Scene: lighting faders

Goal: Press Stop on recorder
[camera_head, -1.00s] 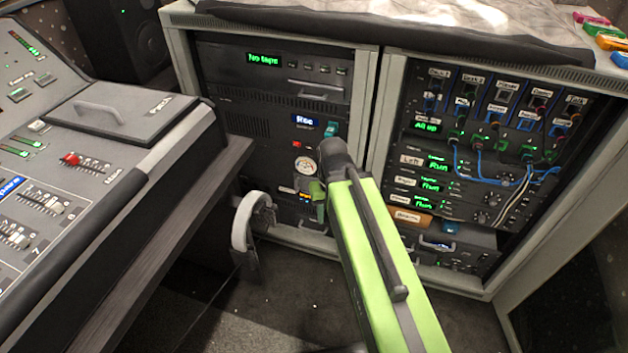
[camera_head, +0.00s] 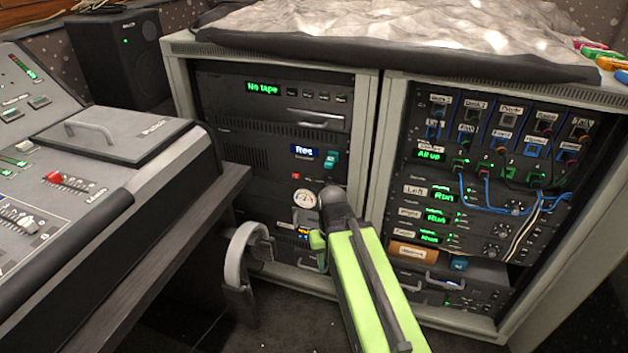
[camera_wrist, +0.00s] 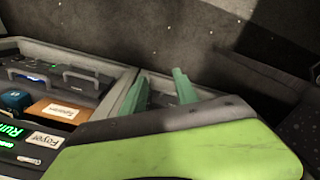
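The left rack holds a unit with a lit blue "Rec" display (camera_head: 304,150), and a teal button (camera_head: 330,160) sits to its right. A small red light and a round meter (camera_head: 304,198) are below. Above is a deck with a green "No tape" display (camera_head: 263,88) and several small buttons. I cannot read a Stop label. My gripper (camera_head: 319,244) is in front of the left rack, below the meter and well below the teal button. In the wrist view my gripper (camera_wrist: 160,86) has its two green fingers apart, with nothing between them.
The right rack (camera_head: 393,140) holds patch cables, green "Run" displays and an orange label. Headphones (camera_head: 245,258) hang by the left rack. The mixing console (camera_head: 120,135) and its desk edge stand at left. Dark floor (camera_wrist: 160,30) is clear in the wrist view.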

